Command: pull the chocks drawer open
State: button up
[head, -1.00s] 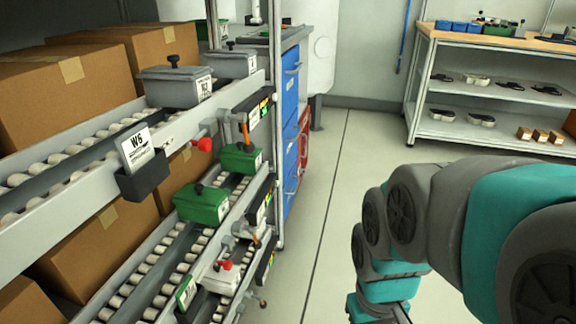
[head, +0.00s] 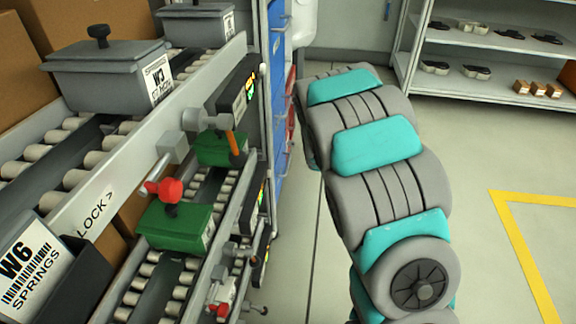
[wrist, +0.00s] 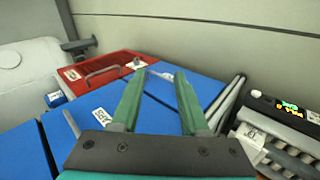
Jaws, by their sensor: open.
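The drawer cabinet shows blue drawer fronts (head: 278,75) in the head view, beyond the end of the rack and partly hidden by my arm. In the wrist view it shows large blue fronts (wrist: 92,112) and a red front (wrist: 98,69) with a grey bar handle (wrist: 103,75). Small white labels are on the fronts, too small to read, so I cannot tell which drawer is the chocks one. My gripper (wrist: 157,76) has two green fingers spread apart and empty, in front of the blue fronts. In the head view my gripper is hidden.
A roller rack (head: 150,150) with grey and green lidded bins and red-knobbed stops stands close on the left. A metal shelf unit (head: 480,87) with small parts stands at the back right. The floor (head: 480,150) on the right is clear, with a yellow line (head: 530,260).

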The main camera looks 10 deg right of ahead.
jog(key=w+a+f+n+t, duration=0.25)
jog(key=w+f+n, duration=0.25)
jog(key=w+f, duration=0.4)
jog(key=n+t+y, duration=0.2)
jog(key=n+t, duration=0.3)
jog(key=n, duration=0.1)
send_near(288, 163)
jog(key=w, duration=0.2)
jog(key=shift+g, duration=0.25)
jog(key=shift+f+x, duration=0.15)
jog(key=shift+x, duration=1.9)
jog(key=shift+f+x, duration=0.15)
jog(key=shift+x, duration=1.9)
jog(key=shift+s, duration=0.1)
grip_shut()
jog(key=shift+f+b, duration=0.1)
jog(key=shift+b, duration=0.2)
